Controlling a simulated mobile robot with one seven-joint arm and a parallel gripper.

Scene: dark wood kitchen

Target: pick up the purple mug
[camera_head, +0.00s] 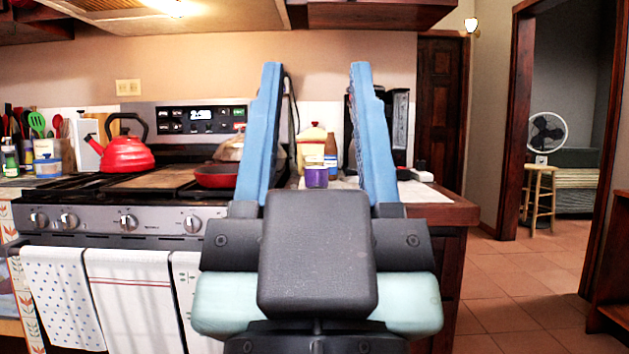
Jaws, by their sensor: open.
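The purple mug (316,177) stands on the counter right of the stove, and shows small between my gripper's two fingers. Its lower part is hidden behind the body of my gripper. My gripper (315,80) is open, with its two blue fingers wide apart and pointing up in the picture. Nothing is between the fingers up close; the mug lies beyond them, apart from them as far as I can tell.
A dark appliance (400,125) is behind the right finger. The stove (100,215) with a red kettle (126,153) and red pan (215,176) is left. Open floor (530,285) lies right.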

